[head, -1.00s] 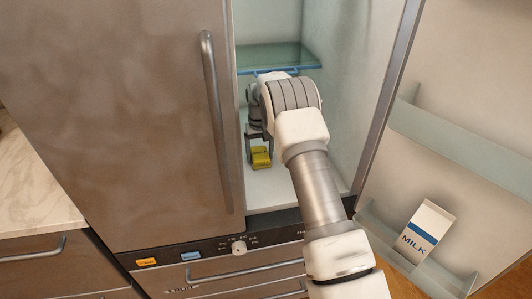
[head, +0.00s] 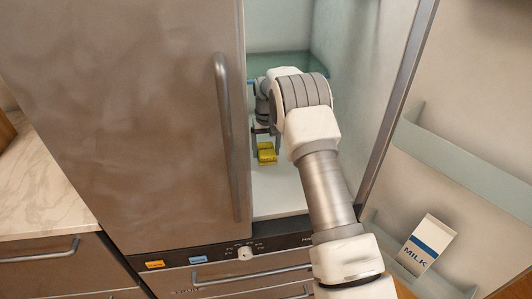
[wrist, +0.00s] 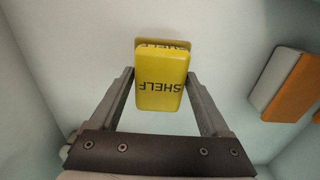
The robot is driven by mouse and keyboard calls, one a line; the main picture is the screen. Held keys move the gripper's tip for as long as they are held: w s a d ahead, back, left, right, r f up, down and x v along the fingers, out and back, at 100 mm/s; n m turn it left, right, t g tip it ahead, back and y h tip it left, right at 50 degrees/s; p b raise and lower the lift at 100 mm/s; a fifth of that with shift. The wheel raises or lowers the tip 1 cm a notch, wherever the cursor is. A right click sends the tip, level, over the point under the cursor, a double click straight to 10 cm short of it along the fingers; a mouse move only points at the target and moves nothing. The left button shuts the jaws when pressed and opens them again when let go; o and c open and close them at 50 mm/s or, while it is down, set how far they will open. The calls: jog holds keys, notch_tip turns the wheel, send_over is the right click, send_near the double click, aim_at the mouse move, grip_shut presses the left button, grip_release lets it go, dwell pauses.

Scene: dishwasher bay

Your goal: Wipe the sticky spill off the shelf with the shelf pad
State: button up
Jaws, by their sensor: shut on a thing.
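The shelf pad is a yellow block marked SHELF (wrist: 160,82). In the wrist view it sits between the two fingers of my gripper (wrist: 160,92), which is shut on it. The head view shows the pad (head: 267,154) low inside the open fridge, over the white shelf (head: 280,195), with my gripper (head: 265,134) just above it. I cannot tell whether the pad touches the shelf. The sticky spill does not show in either view; my arm and the pad hide part of the shelf.
A glass shelf (head: 290,65) lies above and behind my wrist. The closed steel door (head: 150,130) bounds the opening on the left. The open door on the right holds a milk carton (head: 429,243). An orange and white block (wrist: 287,85) is right of the pad in the wrist view.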

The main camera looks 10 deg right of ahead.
jog(key=shift+r, duration=0.2)
jog(key=shift+r+p, duration=0.9)
jog(key=shift+r, duration=0.6)
